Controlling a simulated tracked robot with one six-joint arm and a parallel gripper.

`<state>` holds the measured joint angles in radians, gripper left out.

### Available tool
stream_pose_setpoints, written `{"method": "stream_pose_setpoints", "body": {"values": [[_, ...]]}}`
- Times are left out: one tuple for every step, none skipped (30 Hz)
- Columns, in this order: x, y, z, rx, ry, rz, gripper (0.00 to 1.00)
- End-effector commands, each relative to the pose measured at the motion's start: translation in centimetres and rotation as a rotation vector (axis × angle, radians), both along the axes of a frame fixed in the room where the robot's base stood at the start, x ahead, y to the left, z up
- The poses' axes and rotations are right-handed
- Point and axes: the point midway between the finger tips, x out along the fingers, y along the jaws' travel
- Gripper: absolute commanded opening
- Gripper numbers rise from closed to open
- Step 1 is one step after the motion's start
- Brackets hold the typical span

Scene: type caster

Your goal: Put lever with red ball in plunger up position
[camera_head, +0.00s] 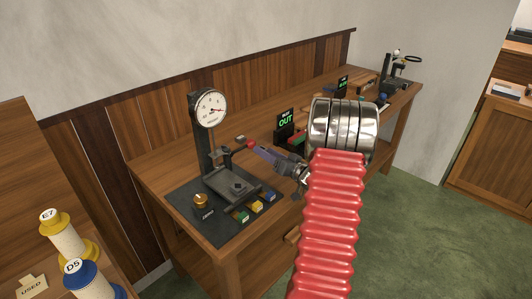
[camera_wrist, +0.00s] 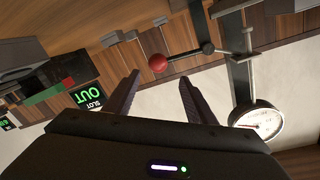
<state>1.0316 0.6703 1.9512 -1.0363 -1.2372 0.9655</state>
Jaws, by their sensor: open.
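The lever's red ball (camera_head: 249,145) shows at the right of the dial gauge stand (camera_head: 195,125). In the wrist view, the red ball (camera_wrist: 157,62) sits at the end of a short dark lever arm (camera_wrist: 188,53) that runs to a joint at the stand's column. My gripper (camera_head: 258,151) is open, its fingers pointing at the ball from the right. In the wrist view, the ball lies just beyond and between the two fingertips of my gripper (camera_wrist: 160,78); contact is not clear. The dial (camera_wrist: 256,126) is at lower right there. The plunger's exact height is hard to tell.
The stand's dark base (camera_head: 205,218) holds a brass knob (camera_head: 201,201) and several small coloured blocks (camera_head: 255,204). A sign reading "OUT" (camera_head: 286,121) stands behind my arm. Spools (camera_head: 88,280) are on a shelf at lower left. The wooden bench (camera_head: 150,165) is clear at its left end.

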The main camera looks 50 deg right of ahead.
Motion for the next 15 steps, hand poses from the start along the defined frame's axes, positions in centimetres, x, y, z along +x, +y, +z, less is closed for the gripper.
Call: {"method": "stream_pose_setpoints", "body": {"values": [[0.0,0.0,0.0,0.000,0.000,0.000,0.50],[0.0,0.0,0.0,0.000,0.000,0.000,0.49],[0.0,-0.1,0.1,-0.002,0.000,0.000,0.46],[-0.1,-0.1,0.2,-0.005,-0.001,0.002,0.44],[-0.2,-0.3,0.4,-0.012,-0.002,0.004,0.42],[-0.4,-0.5,0.8,-0.026,-0.002,0.009,0.39],[-0.6,-0.8,1.2,-0.041,-0.004,0.016,0.37],[-0.9,-1.0,1.7,-0.058,-0.004,0.024,0.35],[-1.3,-1.5,2.5,-0.088,-0.006,0.037,0.32],[-1.7,-1.8,3.1,-0.112,-0.006,0.049,0.30],[-2.1,-2.1,3.7,-0.136,-0.005,0.059,0.28],[-2.7,-2.5,4.4,-0.170,-0.003,0.074,0.25],[-3.1,-2.7,4.9,-0.192,0.000,0.085,0.23],[-3.5,-3.0,5.4,-0.212,0.003,0.095,0.21],[-3.9,-3.2,5.9,-0.237,0.005,0.107,0.18]]}}
